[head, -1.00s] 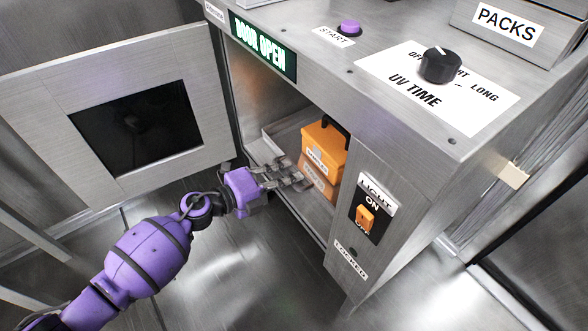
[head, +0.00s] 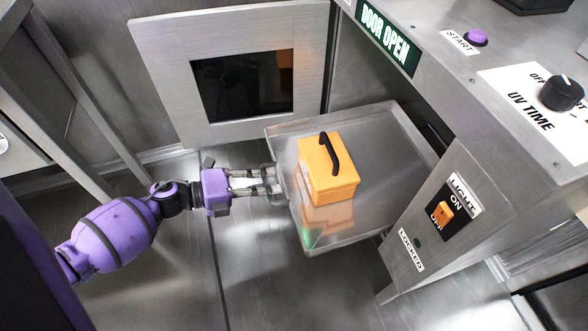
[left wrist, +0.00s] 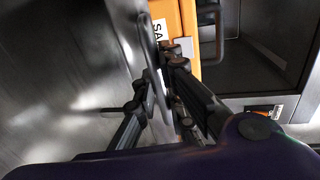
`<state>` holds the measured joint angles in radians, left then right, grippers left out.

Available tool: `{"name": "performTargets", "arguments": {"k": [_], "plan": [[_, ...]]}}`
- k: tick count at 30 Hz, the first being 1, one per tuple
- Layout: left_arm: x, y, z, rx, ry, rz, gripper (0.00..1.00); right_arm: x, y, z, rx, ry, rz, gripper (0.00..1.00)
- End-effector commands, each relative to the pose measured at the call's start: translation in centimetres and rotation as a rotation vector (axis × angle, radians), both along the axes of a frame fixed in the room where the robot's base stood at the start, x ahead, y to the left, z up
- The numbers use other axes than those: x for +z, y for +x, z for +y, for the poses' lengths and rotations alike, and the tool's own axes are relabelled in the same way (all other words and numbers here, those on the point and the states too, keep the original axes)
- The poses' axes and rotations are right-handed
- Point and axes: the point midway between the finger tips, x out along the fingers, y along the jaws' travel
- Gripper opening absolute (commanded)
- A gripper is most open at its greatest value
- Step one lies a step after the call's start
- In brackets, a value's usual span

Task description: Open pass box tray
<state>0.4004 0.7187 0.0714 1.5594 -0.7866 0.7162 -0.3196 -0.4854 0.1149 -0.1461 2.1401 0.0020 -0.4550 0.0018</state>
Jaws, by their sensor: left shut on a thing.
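The pass box tray (head: 385,165) is a shiny metal tray, slid well out of the pass box opening in the head view. An orange case (head: 328,174) with a black handle stands on it near the outer edge; the case also shows in the left wrist view (left wrist: 186,30). My left gripper (head: 274,182) is at the tray's outer left edge, shut on the tray. My right gripper is not in view.
The pass box door (head: 235,75) stands open at the left, behind the tray. A control panel with an orange light switch (head: 442,212) is right of the tray. A green sign (head: 389,35) reads DOOR OPEN. Open floor (head: 262,280) lies below the tray.

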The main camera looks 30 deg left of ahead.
Motion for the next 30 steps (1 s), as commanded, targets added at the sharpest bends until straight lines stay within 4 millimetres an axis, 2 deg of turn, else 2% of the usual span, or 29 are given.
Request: {"name": "performTargets", "arguments": {"k": [1, 6, 12, 18, 29, 30], "plan": [[0.0, -1.0, 0.9, 0.000, 0.001, 0.004, 0.00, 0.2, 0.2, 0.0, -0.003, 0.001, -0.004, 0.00], [0.0, -3.3, 3.2, 0.000, 0.001, 0.002, 0.00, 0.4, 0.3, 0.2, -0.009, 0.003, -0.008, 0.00], [0.0, -4.9, 4.9, -0.002, 0.000, 0.000, 0.00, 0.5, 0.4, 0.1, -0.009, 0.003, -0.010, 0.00], [0.0, -5.6, 5.5, -0.002, 0.000, 0.000, 0.00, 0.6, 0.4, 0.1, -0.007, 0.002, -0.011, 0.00], [0.0, -5.7, 5.6, -0.003, 0.000, 0.000, 0.00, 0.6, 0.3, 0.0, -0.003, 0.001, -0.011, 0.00], [0.0, -5.7, 5.6, -0.003, -0.001, 0.000, 0.13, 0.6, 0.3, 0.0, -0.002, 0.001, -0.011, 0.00]]}}
